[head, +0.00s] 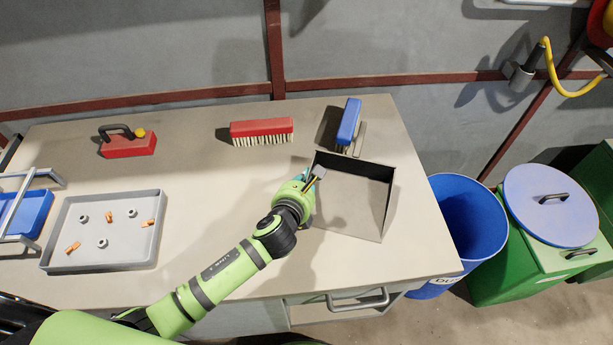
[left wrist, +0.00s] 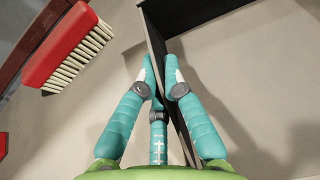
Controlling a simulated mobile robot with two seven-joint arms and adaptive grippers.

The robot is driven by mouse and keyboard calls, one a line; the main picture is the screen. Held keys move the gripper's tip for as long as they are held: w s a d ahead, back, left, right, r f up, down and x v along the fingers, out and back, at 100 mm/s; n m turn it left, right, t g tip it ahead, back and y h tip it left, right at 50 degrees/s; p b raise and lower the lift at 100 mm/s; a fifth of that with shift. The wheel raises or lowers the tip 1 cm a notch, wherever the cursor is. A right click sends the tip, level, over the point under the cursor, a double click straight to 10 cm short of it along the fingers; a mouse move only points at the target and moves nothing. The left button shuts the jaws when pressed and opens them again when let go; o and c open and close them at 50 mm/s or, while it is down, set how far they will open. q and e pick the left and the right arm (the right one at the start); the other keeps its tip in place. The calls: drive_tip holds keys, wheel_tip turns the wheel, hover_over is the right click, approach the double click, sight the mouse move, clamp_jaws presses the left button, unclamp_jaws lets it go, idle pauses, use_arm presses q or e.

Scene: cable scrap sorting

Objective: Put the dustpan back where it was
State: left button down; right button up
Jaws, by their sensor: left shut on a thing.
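The dustpan (head: 346,212) is a grey, open metal pan at the right part of the bench, near its right edge. My left gripper (head: 314,180) is at the pan's left side wall. In the left wrist view, my left gripper (left wrist: 160,78) is shut on that thin dark wall of the dustpan (left wrist: 190,22), with fingers on both sides. I cannot tell whether the pan rests on the bench or is slightly raised. My right gripper is not in view.
A blue bin (head: 468,225) and a green lidded bin (head: 530,262) stand right of the bench.

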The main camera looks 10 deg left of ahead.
use_arm(q)
drive_tip(key=shift+f, duration=0.1)
drive_tip(key=c, duration=1.3)
unclamp_jaws()
